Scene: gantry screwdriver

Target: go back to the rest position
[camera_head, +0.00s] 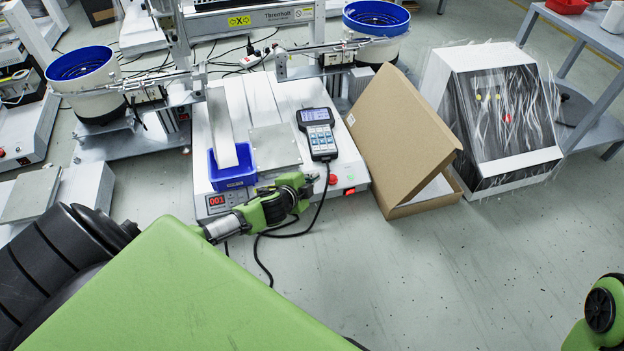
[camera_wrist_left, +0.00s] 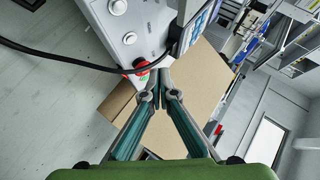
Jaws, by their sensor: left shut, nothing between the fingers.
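My left gripper (camera_head: 312,181) is at the front of the white gantry machine (camera_head: 350,180), close to the red button (camera_head: 333,179) and below the handheld controller (camera_head: 317,132). In the left wrist view its fingers (camera_wrist_left: 158,88) come together at the tips, shut with nothing held. The red button (camera_wrist_left: 140,67) shows just beyond the fingertips there; I cannot tell whether they touch. My right gripper is out of view; only a green part of my right arm shows at the lower right corner of the head view.
A blue bin (camera_head: 232,172) sits on the machine's front. An open cardboard box (camera_head: 402,135) and a plastic-wrapped unit (camera_head: 500,115) stand to the right. A black cable (camera_head: 262,262) loops on the floor near my left arm.

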